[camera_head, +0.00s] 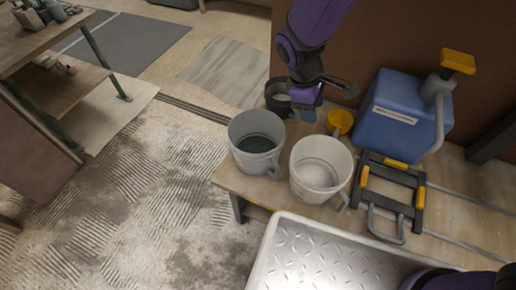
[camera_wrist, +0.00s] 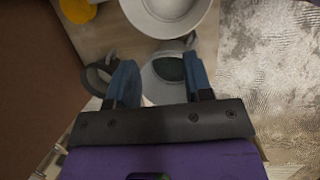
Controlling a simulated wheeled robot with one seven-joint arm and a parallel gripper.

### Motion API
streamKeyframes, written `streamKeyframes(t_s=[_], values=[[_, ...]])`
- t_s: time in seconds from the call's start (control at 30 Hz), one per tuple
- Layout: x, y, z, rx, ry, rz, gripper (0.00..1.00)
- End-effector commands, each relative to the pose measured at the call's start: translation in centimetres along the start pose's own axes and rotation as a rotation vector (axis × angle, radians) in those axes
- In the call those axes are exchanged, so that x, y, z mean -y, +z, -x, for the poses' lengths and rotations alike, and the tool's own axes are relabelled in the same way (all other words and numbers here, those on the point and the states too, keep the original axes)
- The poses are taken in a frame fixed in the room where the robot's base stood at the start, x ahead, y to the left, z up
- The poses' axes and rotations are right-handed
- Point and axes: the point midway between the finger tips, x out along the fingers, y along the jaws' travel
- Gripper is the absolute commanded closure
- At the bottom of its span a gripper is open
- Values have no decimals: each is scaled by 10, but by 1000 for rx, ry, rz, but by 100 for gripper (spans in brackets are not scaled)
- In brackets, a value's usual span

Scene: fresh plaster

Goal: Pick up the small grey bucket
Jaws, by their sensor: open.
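A grey bucket (camera_head: 242,132) with a dark inside stands upright on the left end of a low wooden bench. It also shows in the wrist view (camera_wrist: 152,91), beyond and between my fingers, partly hidden by them. A smaller dark grey bucket (camera_head: 272,90) stands behind it, partly hidden by my gripper; in the wrist view its rim (camera_wrist: 92,78) is left of the left finger. My gripper (camera_head: 306,108) is open and empty, above the bench beside the dark bucket. In the wrist view its blue fingers (camera_wrist: 160,84) stand wide apart, with nothing between them that I can see touched.
A white bucket (camera_head: 312,183) stands right of the grey one. A yellow cup (camera_head: 340,121), a blue container (camera_head: 395,128) and a black-and-yellow frame (camera_head: 392,184) are farther right. A brown wall (camera_head: 400,32) rises behind the bench (camera_head: 226,178).

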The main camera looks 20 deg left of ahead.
Motion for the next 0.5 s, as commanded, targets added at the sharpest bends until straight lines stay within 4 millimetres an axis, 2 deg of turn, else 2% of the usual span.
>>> streamKeyframes(t_s=[0.03, 0.2, 0.5], values=[[11, -18, -15, 32, 22, 64, 53], [43, -65, -57, 123, 99, 264, 53], [103, -129, -131, 287, 267, 620, 53]])
